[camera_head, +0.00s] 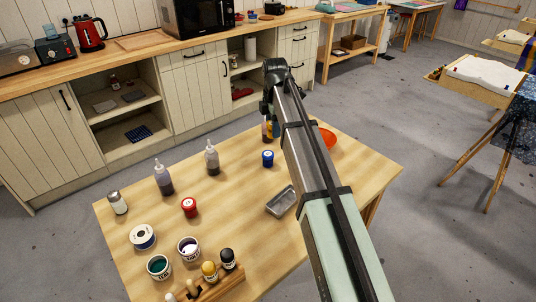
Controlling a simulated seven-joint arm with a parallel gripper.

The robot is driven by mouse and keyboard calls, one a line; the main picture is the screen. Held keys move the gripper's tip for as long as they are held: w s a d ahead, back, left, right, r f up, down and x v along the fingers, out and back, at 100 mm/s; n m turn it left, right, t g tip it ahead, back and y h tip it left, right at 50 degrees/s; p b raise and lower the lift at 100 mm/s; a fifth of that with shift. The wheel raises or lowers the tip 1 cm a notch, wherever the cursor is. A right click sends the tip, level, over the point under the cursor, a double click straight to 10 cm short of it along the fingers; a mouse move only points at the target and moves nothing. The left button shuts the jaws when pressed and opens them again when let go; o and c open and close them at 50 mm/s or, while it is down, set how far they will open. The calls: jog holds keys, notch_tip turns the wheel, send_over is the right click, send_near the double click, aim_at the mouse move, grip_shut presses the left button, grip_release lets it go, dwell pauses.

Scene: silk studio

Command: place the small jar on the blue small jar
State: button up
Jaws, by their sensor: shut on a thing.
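The blue small jar (267,158) stands upright on the wooden table, near its far side and just left of my arm. My gripper (267,118) is above and beyond it, at the far end of my arm and pointing down. It is shut on a small jar (265,131), of which only a narrow dark and orange part shows. My gripper and arm hide the rest of that jar, so its tilt and its exact height over the table cannot be told. It appears apart from the blue small jar.
A red-lidded jar (189,207), two squeeze bottles (164,178) (212,158) and a shaker (117,203) stand to the left. Paint tubs (159,267) and a wooden rack of jars (222,286) are in front. A grey tray (281,201) and an orange bowl (328,139) are near my arm.

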jog(key=shift+w+a+r+m, duration=0.35)
jog(key=shift+a+m, duration=0.1)
jog(key=shift+m, duration=0.1)
jog(key=shift+w+a+r+m, duration=0.3)
jog(key=shift+a+m, duration=0.15)
jog(key=shift+m, duration=0.1)
jog(key=shift+f, duration=0.1)
send_near(268, 153)
jog(key=shift+f, duration=2.65)
jog(key=shift+f, duration=0.15)
jog(key=o, duration=1.1)
notch_tip(268, 153, up, 12)
jog(key=shift+r, duration=0.2)
